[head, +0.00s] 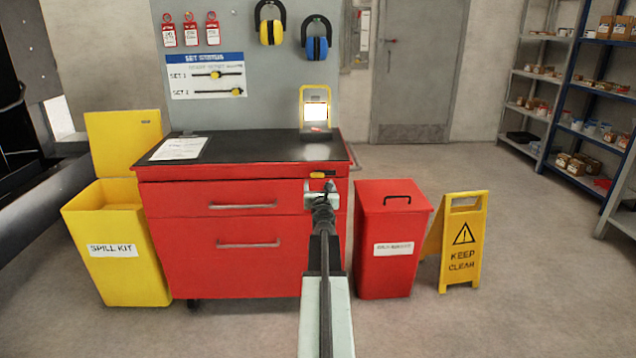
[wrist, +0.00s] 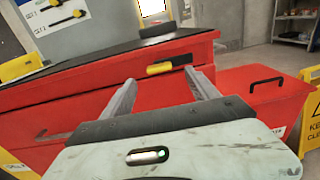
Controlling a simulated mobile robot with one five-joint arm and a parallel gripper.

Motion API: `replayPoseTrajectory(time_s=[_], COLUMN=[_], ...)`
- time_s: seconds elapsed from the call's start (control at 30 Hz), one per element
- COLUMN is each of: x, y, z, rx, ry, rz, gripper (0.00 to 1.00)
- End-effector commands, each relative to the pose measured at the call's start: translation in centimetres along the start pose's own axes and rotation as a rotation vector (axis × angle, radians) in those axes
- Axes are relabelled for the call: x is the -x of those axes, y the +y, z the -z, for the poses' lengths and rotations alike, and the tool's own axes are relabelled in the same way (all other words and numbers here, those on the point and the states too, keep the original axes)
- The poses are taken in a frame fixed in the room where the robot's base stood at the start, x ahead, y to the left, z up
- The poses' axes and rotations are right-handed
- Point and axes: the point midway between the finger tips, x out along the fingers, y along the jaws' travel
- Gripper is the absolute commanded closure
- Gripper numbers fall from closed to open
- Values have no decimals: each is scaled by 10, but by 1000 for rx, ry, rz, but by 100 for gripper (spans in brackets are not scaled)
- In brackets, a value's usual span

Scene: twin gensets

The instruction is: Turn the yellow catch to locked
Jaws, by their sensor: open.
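The yellow catch (head: 317,175) is a small yellow bar with a dark piece at its right end. It lies about level on the upper right front of the red tool cabinet (head: 245,262), just below the black worktop. In the wrist view the catch (wrist: 160,68) shows above and between the fingertips. My gripper (head: 321,190) is in front of the cabinet, just below the catch in the head view. Its two fingers are spread and empty in the wrist view (wrist: 160,82). Whether they touch the cabinet front cannot be told.
A red lidded bin (head: 385,262) and a yellow "keep clear" sign (head: 463,230) stand right of the cabinet. A yellow spill kit bin (head: 115,270) stands at the left. A lit work lamp (head: 303,107) and a paper sheet (head: 180,148) are on the worktop. The floor at right front is clear.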

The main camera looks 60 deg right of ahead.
Motion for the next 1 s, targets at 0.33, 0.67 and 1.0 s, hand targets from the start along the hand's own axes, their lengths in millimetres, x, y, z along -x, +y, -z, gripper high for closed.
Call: replayPoseTrajectory(time_s=[0.33,0.67,1.0], x=[-55,-77,-76], y=[1,1,1], z=[0,0,0], rx=[4,5,6], ry=[0,0,0], rz=[-3,-3,-3], gripper=[31,31,100])
